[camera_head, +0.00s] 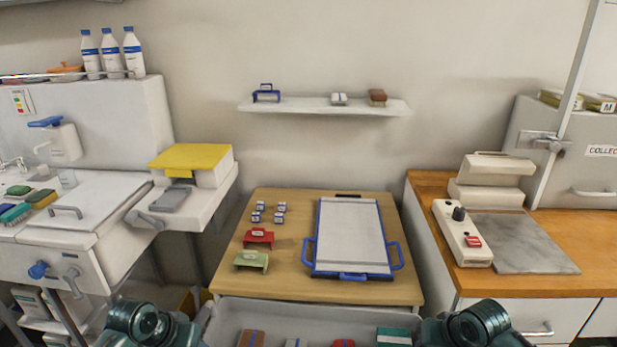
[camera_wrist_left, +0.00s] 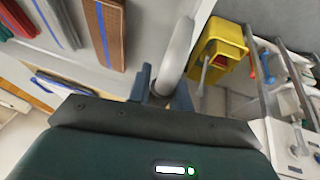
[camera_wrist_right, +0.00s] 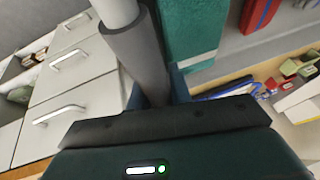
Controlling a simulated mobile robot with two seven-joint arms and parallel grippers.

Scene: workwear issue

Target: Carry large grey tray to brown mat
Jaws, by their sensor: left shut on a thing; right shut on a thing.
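The large grey tray (camera_head: 318,304) is at the bottom of the head view, in front of the wooden table, its near part cut off. It holds a brown item with a blue stripe (camera_head: 250,338), a red item (camera_head: 343,343), a green folded item (camera_head: 393,336) and a pale item. My left gripper (camera_wrist_left: 160,88) is shut on a pale curved handle at one tray end. My right gripper (camera_wrist_right: 158,90) is shut on a dark-sleeved handle at the other end. In the head view only my wrists show clearly. I cannot make out a brown mat.
The wooden table (camera_head: 283,215) bears a blue-framed board (camera_head: 350,235), a red item, a green item and small blocks. A sink unit stands left, a wooden counter (camera_head: 435,185) with a grey slab (camera_head: 520,243) right. A yellow bucket (camera_wrist_left: 215,60) is near my left gripper.

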